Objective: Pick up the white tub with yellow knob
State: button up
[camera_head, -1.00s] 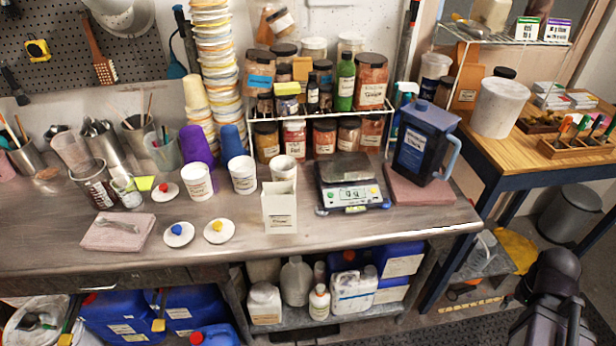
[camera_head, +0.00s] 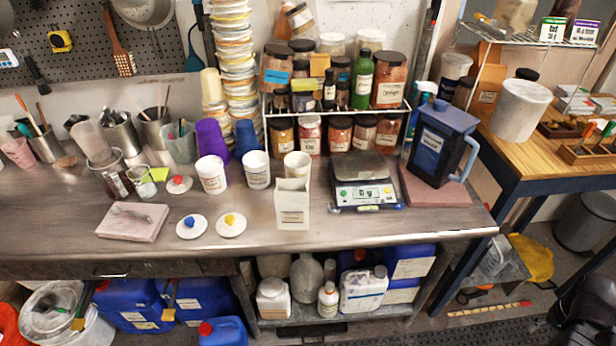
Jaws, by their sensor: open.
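A round white lid with a yellow knob (camera_head: 231,225) lies flat on the workbench near its front edge. A like lid with a blue knob (camera_head: 191,227) is just left of it. A smaller white lid with a red knob (camera_head: 178,184) lies further back. Three white tubs without lids stand behind them: a left tub (camera_head: 212,178), a middle tub (camera_head: 257,172) and a right tub (camera_head: 297,163). The right one is partly hidden by a white square container (camera_head: 292,206). No tub wears a yellow-knobbed lid. Only a dark part of my arm shows at bottom right; my gripper's fingers are not visible.
A scale (camera_head: 362,195) and a dark blue pitcher (camera_head: 440,145) stand right of the tubs. A rack of jars (camera_head: 335,108) and stacked cups (camera_head: 232,60) stand behind. A pink block (camera_head: 132,221) lies left. The bench (camera_head: 75,225) has bare metal at its front left.

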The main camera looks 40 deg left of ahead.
aim_at(298, 164)
jog(key=z, duration=0.05)
jog(key=k, duration=1.6)
jog(key=u, duration=1.7)
jog(key=i, duration=1)
jog(key=z, duration=0.1)
